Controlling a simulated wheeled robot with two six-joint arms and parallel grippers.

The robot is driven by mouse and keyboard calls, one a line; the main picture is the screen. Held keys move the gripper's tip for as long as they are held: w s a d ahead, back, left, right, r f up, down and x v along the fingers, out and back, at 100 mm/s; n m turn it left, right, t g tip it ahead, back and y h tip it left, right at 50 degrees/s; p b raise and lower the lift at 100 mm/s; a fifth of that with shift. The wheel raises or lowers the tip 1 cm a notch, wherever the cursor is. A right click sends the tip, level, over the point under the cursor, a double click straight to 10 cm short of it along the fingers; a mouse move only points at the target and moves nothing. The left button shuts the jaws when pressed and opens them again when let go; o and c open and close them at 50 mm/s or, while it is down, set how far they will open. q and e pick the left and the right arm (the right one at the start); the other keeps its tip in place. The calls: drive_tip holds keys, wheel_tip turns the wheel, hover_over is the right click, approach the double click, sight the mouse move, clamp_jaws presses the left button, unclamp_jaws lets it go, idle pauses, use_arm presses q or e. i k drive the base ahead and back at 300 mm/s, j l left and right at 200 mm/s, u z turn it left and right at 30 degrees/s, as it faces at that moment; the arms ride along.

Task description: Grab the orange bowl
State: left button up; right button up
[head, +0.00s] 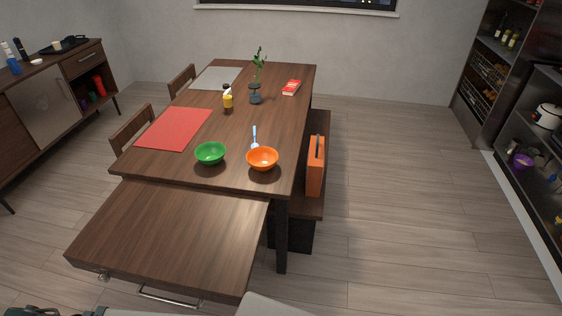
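The orange bowl (263,158) stands upright on the wooden table (235,178), near its front right corner. It looks empty. A green bowl (210,152) stands to its left, a short gap apart. A blue-handled utensil (255,138) lies just behind the orange bowl. Neither of my grippers can be made out; only small parts, possibly of my own body, show at the bottom edge.
A lower wooden surface (165,230) with a metal handle lies in front of the table. An orange box-like thing (316,167) stands on the bench (312,207) at right. A red mat (173,129), a yellow bottle (228,101) and a plant vase (255,94) are farther back. The right floor is clear.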

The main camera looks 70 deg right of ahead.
sight(261, 159)
drive_tip(key=z, duration=2.25)
drive_tip(key=i+l+z, duration=0.25)
drive_tip(key=i+l, duration=0.55)
